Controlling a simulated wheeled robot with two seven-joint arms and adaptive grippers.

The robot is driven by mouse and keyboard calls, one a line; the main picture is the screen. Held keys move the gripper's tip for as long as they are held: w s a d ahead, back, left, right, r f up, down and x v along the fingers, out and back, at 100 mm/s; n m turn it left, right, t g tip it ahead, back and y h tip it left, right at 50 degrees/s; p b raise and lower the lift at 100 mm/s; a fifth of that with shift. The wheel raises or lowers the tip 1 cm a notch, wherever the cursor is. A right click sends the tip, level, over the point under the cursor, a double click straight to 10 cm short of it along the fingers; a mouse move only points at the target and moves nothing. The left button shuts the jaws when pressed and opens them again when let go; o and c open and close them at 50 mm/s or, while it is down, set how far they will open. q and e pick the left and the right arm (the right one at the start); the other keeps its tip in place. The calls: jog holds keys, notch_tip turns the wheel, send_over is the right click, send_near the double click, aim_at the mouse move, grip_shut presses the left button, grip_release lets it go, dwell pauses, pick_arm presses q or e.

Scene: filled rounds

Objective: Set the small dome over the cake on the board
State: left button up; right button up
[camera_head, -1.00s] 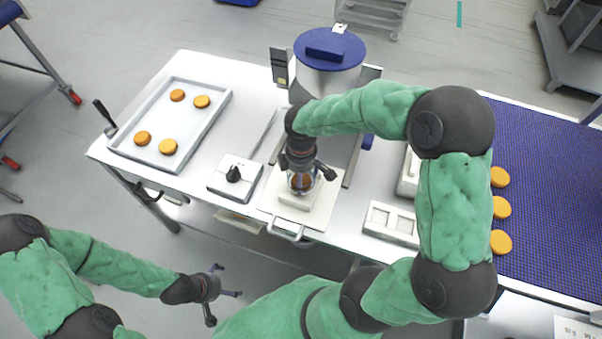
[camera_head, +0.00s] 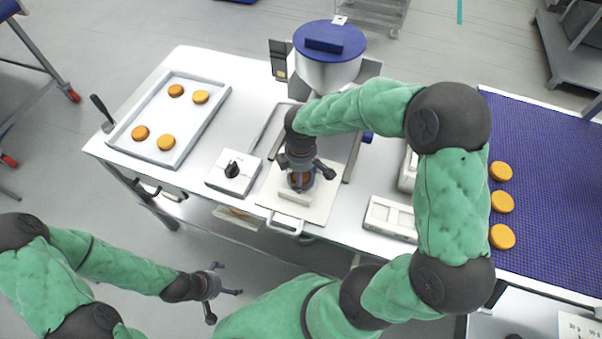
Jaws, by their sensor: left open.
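The board (camera_head: 319,212) is a pale slab with a handle at the front edge of the white table. My left gripper (camera_head: 226,305) is open and empty, off the table's front edge at lower left.
A grey tray (camera_head: 205,128) with several orange rounds lies at the left. A white box with a black knob (camera_head: 232,171) is left of the board. A blue-lidded hopper (camera_head: 329,70) stands behind. White blocks (camera_head: 391,218) and a blue belt (camera_head: 550,190) with orange rounds lie right.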

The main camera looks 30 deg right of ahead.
jog(key=shift+s+a+f, duration=0.15)
jog(key=shift+s+f, duration=0.2)
jog(key=shift+f, duration=0.15)
jog(key=shift+c, duration=0.7)
jog(key=shift+f, duration=0.1)
jog(key=o, duration=1.4)
jog(key=shift+w, duration=0.15)
jog(key=shift+w+r, duration=0.15)
jog(key=shift+r, duration=0.15)
jog(key=shift+r+p, duration=0.15)
jog(key=shift+p, duration=0.15)
jog(key=shift+r+p, duration=2.95)
jog(key=shift+r, duration=0.45)
